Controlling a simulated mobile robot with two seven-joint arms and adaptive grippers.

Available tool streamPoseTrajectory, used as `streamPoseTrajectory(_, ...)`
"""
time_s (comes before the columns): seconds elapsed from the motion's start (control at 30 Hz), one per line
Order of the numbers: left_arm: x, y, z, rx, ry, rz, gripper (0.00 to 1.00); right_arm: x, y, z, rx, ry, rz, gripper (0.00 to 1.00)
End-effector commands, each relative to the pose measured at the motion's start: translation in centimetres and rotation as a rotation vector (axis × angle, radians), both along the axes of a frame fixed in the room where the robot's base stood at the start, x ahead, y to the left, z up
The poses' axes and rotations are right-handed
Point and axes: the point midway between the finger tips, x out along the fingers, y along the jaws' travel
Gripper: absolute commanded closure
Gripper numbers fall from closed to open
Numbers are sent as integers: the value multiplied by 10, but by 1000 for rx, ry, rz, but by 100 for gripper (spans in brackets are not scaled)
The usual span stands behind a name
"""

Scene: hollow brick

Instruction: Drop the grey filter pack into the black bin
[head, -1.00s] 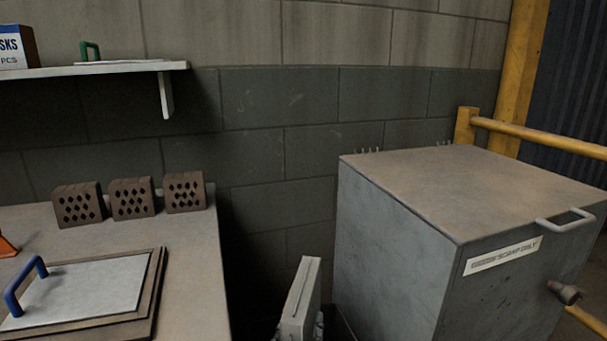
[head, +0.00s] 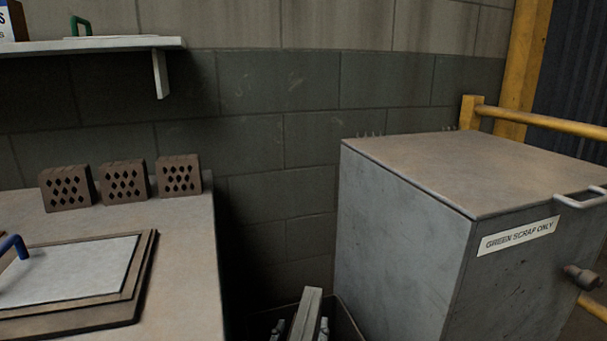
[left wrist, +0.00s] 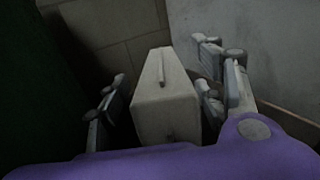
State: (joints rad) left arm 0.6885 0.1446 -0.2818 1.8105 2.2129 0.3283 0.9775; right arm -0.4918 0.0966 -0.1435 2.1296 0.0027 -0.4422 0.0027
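The grey filter pack (head: 308,307) is a slim light-grey block at the bottom centre of the head view, its lower part cut off. The black bin (head: 347,320) shows as a dark open box around it, between the bench and the metal cabinet. My left gripper (head: 301,328) has a finger on each side of the pack. In the left wrist view the pack (left wrist: 166,108) stands between the spread fingers, with a gap at the left finger; contact at the right is unclear. I cannot tell whether the pack rests on the bin floor. My right gripper is out of view.
A grey cabinet (head: 400,235) labelled "GREEN SCRAP ONLY" stands right of the bin. A bench (head: 185,260) at left bears hollow bricks (head: 123,181) and a board with a blue handle (head: 14,246). A block wall closes the back.

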Motion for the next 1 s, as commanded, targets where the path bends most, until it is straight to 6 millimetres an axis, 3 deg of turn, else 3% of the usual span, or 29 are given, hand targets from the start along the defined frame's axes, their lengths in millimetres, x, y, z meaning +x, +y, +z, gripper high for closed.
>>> streamPoseTrajectory(0.4, -6, 3, -8, 3, 15, 4, 29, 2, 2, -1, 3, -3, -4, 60)
streamPoseTrajectory(0.8, -64, 15, -5, 2, 11, 3, 29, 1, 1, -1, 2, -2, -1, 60)
streamPoseTrajectory(1.0, -74, 16, -4, 3, 8, 2, 29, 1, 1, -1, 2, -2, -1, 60)
